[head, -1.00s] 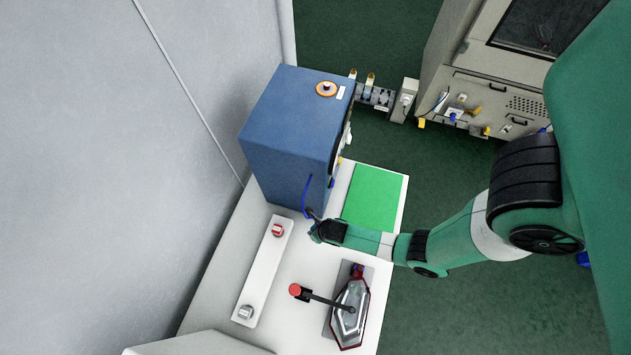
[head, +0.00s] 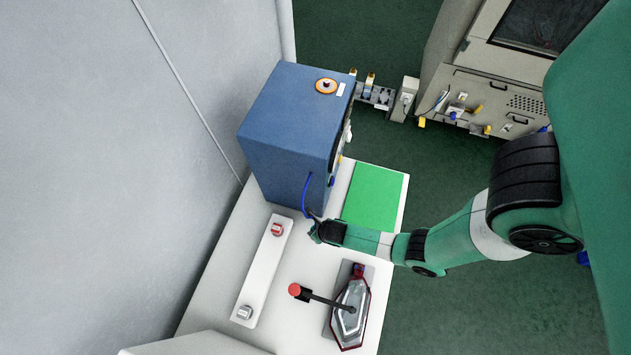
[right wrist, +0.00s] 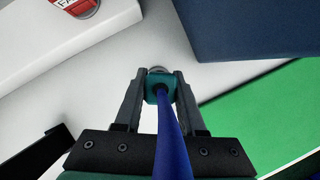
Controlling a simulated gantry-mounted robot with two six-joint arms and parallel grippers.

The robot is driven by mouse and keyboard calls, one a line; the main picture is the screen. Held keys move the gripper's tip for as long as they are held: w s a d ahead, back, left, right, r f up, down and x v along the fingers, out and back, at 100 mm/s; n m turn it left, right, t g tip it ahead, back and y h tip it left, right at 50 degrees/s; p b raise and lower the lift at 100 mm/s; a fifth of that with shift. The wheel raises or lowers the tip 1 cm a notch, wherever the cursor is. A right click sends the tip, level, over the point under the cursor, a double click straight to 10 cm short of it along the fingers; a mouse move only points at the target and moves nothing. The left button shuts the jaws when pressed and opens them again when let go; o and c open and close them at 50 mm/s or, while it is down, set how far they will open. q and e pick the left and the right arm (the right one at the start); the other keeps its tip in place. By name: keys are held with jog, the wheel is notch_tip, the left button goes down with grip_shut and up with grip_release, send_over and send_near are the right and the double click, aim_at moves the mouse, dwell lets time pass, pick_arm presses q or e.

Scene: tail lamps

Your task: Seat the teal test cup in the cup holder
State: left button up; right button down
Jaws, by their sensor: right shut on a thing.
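The teal test cup (right wrist: 157,88) is held between the two fingers of my right gripper (right wrist: 157,92), in the right wrist view. A blue hose (right wrist: 172,135) runs from the cup toward the camera. A small grey round part shows just past the cup. In the head view my right gripper (head: 314,231) is over the white table, in front of the blue box, with the blue hose (head: 306,197) arching beside it. The cup is too small to make out there. I cannot tell which part is the cup holder. My left gripper is not in view.
A white bar (head: 258,277) left of the gripper carries a red-topped part (head: 277,229) and a grey part (head: 244,312). A tail lamp (head: 349,312) sits by a red-knobbed lever (head: 295,289). The blue box (head: 290,135) and green mat (head: 373,197) lie beyond.

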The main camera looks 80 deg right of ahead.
jog(key=shift+f, duration=0.15)
jog(key=shift+f+b, duration=1.15)
jog(key=shift+f, duration=0.15)
jog(key=shift+r, duration=0.1)
jog(key=shift+c, duration=2.1)
grip_release()
